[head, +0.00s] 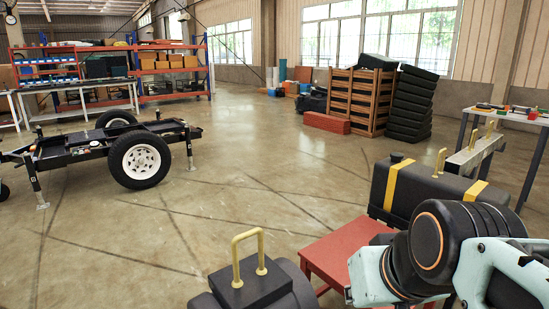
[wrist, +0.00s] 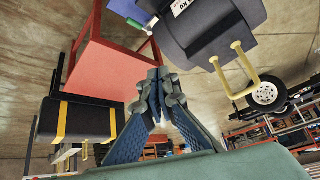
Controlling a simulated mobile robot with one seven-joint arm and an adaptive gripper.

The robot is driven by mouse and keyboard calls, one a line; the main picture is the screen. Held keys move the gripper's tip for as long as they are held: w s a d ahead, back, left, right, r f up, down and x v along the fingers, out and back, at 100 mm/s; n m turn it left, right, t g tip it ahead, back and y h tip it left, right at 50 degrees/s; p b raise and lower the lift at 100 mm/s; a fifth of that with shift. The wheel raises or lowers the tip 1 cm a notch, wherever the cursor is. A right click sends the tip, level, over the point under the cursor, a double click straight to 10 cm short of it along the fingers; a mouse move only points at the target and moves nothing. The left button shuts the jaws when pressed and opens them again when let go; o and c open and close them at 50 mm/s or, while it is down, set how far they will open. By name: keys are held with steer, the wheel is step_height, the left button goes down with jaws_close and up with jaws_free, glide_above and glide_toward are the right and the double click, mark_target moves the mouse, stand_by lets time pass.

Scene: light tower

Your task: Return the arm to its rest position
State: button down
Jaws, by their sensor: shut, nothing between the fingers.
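My gripper (wrist: 158,76) shows in the wrist view with its fingers shut together and nothing between them. In the head view part of my arm stands at the lower right, and the gripper's fingertips are out of sight there. The wrist picture appears upside down. In it the red table (wrist: 105,65) is to the left of the fingers, and a dark unit with a yellow handle (wrist: 232,75) is to the right. I see no contact between the fingers and any object.
A black tank with yellow straps (head: 408,190) is beside my arm, near the red table (head: 345,245). The dark unit (head: 250,285) is at the bottom centre. A wheeled trailer frame (head: 90,150) stands left. A workbench (head: 512,117) is at right. The middle floor is clear.

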steer(key=s+f+g+h, duration=0.1)
steer(key=s+f+g, duration=0.1)
steer(key=s+f, duration=0.25)
step_height(320, 180, up, 33)
steer(key=p, duration=3.2)
steer(key=shift+w+t, duration=0.3)
steer(key=shift+w, duration=0.1)
steer(key=shift+a, duration=0.1)
